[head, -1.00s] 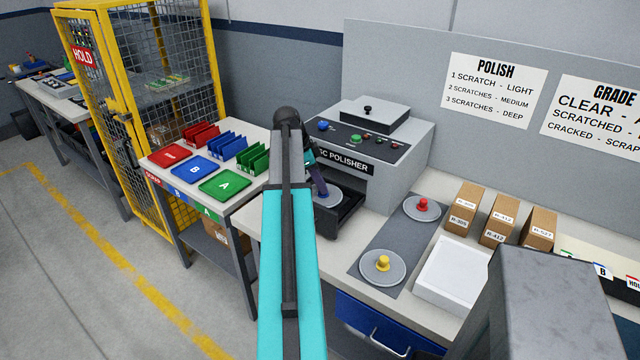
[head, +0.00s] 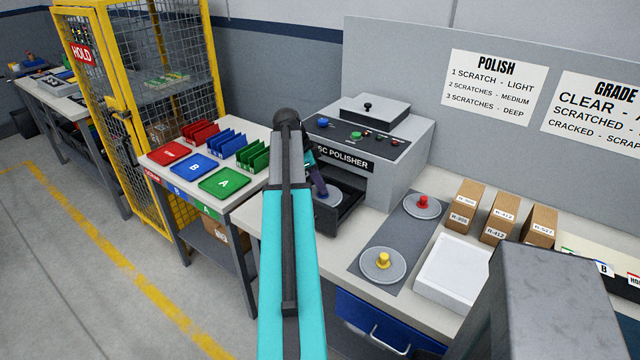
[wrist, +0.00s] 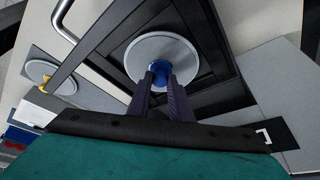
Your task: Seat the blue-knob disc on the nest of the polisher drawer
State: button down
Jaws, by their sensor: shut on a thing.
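The blue-knob disc (wrist: 146,50) is a round grey plate with a blue knob (wrist: 161,69) at its centre. In the wrist view my gripper (wrist: 161,80) is shut on that knob. The disc lies within the dark frame of the open polisher drawer (wrist: 213,60) and looks flat. In the head view the disc (head: 330,196) shows in the drawer (head: 345,214), partly behind my arm. The nest is hidden under the disc, so I cannot tell whether the disc touches it. The polisher (head: 395,165) stands behind the drawer.
A red-knob disc (head: 434,209) and a yellow-knob disc (head: 369,268) lie on a grey mat (head: 402,235) to the right. A white tray (head: 450,275) and several cardboard boxes (head: 500,222) stand beyond. Coloured trays (head: 195,170) sit on the left table.

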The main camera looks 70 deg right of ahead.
jog(key=shift+f, duration=0.35)
dwell(0.3)
jog(key=c, duration=1.1)
grip_release()
jog(key=shift+r, duration=0.2)
jog(key=shift+r+p, duration=1.95)
jog(key=shift+r, duration=1.9)
